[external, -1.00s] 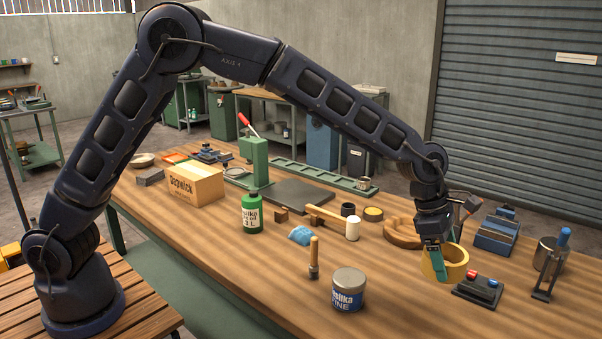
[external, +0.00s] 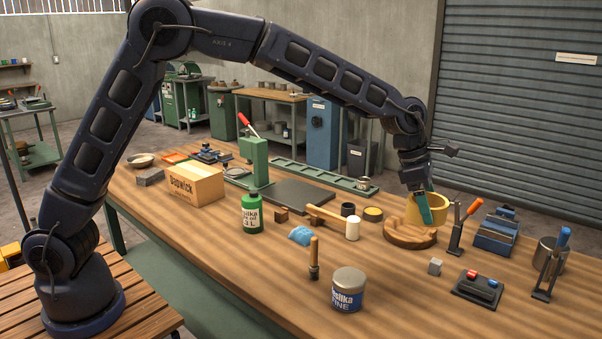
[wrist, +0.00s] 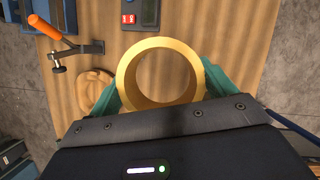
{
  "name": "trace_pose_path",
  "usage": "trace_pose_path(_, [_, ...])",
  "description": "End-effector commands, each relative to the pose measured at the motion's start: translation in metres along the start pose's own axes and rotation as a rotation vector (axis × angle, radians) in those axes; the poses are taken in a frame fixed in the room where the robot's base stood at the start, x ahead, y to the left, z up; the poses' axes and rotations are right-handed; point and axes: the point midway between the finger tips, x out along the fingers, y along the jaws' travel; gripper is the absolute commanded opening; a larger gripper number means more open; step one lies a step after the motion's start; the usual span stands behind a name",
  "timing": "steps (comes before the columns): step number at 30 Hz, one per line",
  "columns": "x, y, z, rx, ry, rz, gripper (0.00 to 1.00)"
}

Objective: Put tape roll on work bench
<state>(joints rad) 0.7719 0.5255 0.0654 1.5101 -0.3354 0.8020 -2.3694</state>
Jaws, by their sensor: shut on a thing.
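The yellow tape roll (external: 440,209) is held in my gripper (external: 424,208) above the far right part of the wooden work bench (external: 390,290). In the external view it appears over the curved wooden block. In the wrist view the tape roll (wrist: 126,75) is a thick ring with its open hole facing the camera. My gripper's teal fingers (wrist: 162,84) are shut on the roll from both sides. The fingertips are partly hidden by the roll in the wrist view. The bench (wrist: 222,40) shows below it.
The curved wooden block (external: 408,240) lies below the roll. An orange-handled clamp (external: 458,235) stands to its right, with a blue vise (external: 496,233) beyond. A button box (external: 477,287) and small grey cube (external: 435,267) lie nearer. Bare bench lies in front of the paint can (external: 349,289).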

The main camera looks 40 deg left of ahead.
Motion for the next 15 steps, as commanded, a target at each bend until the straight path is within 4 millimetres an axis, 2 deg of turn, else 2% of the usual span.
trace_pose_path(1, [-0.007, 0.021, -0.013, -0.032, 0.0, 0.014, 0.59])
trace_pose_path(3, [-0.015, 0.045, -0.03, -0.073, 0.001, 0.031, 0.59])
trace_pose_path(8, [-0.033, 0.099, -0.072, -0.166, 0.002, 0.07, 0.59])
trace_pose_path(15, [-0.066, 0.171, -0.142, -0.307, 0.003, 0.129, 0.59])
